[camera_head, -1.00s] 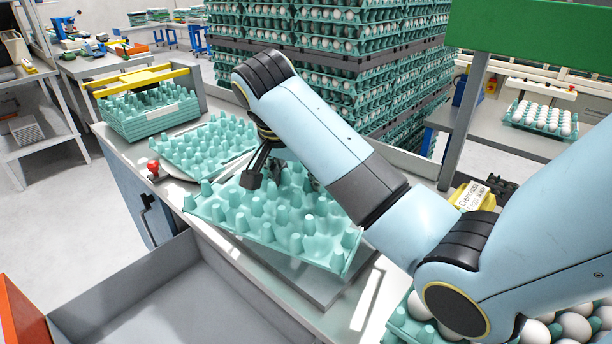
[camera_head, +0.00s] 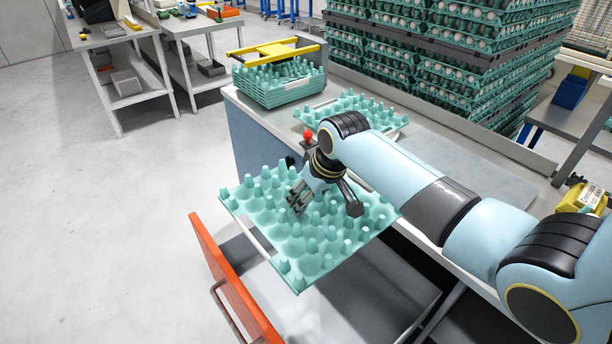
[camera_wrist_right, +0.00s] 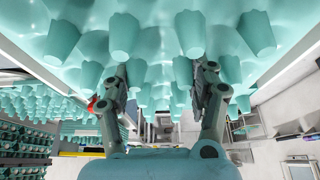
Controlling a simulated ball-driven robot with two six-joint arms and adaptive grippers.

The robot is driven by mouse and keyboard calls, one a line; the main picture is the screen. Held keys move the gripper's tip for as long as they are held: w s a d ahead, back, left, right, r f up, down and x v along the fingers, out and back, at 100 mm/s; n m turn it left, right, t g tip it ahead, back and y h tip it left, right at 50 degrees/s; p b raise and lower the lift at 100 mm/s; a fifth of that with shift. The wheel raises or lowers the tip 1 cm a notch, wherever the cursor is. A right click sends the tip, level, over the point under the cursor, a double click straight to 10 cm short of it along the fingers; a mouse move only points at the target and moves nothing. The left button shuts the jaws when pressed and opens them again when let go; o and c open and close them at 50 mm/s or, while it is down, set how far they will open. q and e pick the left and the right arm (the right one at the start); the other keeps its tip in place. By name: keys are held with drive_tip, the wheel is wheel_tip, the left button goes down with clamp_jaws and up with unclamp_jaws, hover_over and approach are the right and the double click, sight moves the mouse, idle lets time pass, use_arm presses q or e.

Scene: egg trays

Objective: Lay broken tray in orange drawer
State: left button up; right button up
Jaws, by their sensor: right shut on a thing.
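The teal egg tray (camera_head: 290,245) hangs in my right gripper (camera_head: 325,200) in the head view, roughly level and empty, above the open drawer. I cannot make out the break in it. The drawer has an orange front (camera_head: 230,285) and a grey inside (camera_head: 375,290), partly hidden under the tray. In the right wrist view the fingers of my right gripper (camera_wrist_right: 160,95) are among the studs of the tray (camera_wrist_right: 150,45), which fills the top of the picture. My left gripper is not in view.
Another teal tray (camera_head: 352,112) lies on the counter behind, beside a stack of teal trays (camera_head: 275,88) with a yellow frame (camera_head: 272,50). A red knob (camera_head: 308,134) stands near the counter's edge. Tall stacks of egg trays (camera_head: 440,65) stand behind. The floor at left is clear.

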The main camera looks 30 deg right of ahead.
drive_tip(key=shift+s+r, duration=0.2)
drive_tip(key=shift+r, duration=0.1)
drive_tip(key=shift+s+d+f, duration=0.25)
drive_tip(key=shift+d, duration=0.05)
drive_tip(key=shift+f, duration=0.95)
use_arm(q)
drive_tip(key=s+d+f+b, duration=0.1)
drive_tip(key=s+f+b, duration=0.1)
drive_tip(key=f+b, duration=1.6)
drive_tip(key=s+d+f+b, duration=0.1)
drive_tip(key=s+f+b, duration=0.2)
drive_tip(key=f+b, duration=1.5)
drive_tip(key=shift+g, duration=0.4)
use_arm(e)
wheel_tip(320, 180, down, 42)
drive_tip(key=shift+r, duration=0.15)
use_arm(q)
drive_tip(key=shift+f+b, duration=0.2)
drive_tip(key=shift+b, duration=0.15)
use_arm(e)
drive_tip(key=shift+f, duration=0.2)
use_arm(q)
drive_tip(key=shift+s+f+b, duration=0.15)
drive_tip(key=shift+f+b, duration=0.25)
drive_tip(key=shift+b, duration=0.05)
use_arm(e)
drive_tip(key=shift+f, duration=0.7)
